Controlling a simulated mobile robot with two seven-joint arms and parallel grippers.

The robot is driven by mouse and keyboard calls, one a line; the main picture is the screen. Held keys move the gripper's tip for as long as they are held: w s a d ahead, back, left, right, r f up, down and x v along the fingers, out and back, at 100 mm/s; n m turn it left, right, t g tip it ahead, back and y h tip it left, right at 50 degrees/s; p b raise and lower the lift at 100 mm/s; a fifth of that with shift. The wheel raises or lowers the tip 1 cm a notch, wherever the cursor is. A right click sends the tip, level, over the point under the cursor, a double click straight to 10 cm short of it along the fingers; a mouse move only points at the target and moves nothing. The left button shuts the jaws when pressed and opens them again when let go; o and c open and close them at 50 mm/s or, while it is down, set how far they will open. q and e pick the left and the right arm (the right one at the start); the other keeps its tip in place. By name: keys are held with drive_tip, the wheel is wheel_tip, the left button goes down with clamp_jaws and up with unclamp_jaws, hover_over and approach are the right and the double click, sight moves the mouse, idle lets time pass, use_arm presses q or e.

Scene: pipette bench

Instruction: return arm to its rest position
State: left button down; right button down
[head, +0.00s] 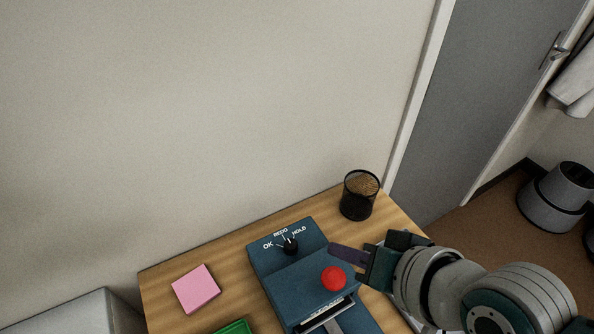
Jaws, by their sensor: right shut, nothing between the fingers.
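My right gripper (350,257) comes in from the right on my right arm. It is shut and empty, its dark fingers pointing left at the right edge of a blue device (275,273), close to its red button (333,278). I cannot tell whether the fingertips touch the device. The device has a black knob (290,246) with the labels OK, REDO and HOLD around it. The knob's pointer direction is too small to tell. My left gripper is not in view.
The device stands on a wooden table (237,246). A black mesh cup (359,196) stands at the table's back right corner. A pink pad (196,289) and a green tray (236,327) are to the left. A wall is behind; a grey door (470,90) and bin (556,197) are at right.

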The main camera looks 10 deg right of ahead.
idle(0.4)
drive_tip(key=s+d+r+n+g+h, duration=0.25)
drive_tip(key=s+d+r, duration=0.2)
drive_tip(key=s, duration=0.35)
drive_tip(key=s+d+r+n+g+h, duration=0.1)
drive_tip(key=s+d+r+n+g, duration=0.15)
drive_tip(key=s+r, duration=0.4)
wheel_tip(320, 180, up, 28)
drive_tip(key=p, duration=2.8)
drive_tip(key=shift+s+d+f+n, duration=0.15)
drive_tip(key=shift+s+d+n, duration=0.15)
drive_tip(key=shift+d+n, duration=0.15)
